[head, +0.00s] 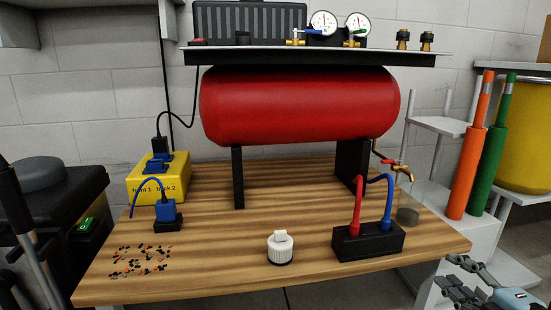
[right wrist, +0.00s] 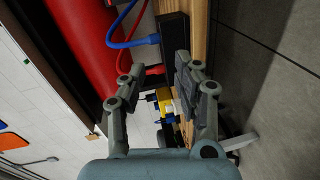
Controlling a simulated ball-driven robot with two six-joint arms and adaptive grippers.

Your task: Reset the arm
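My right gripper (head: 462,283) is at the lower right of the head view, off the right front corner of the wooden table (head: 215,275). In the right wrist view its two grey fingers (right wrist: 158,80) stand apart with a gap between them. Nothing is held between them. The black block with red and blue plugs and the red tank show beyond the fingers in that view. My left gripper is in neither view.
The table carries a red tank (head: 300,105), a black plug block (head: 367,242), a white knob (head: 280,248) and a yellow box (head: 158,180). Orange (head: 467,175) and green (head: 490,175) cylinders and a yellow drum (head: 527,135) stand at right. A black case (head: 55,200) is at left.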

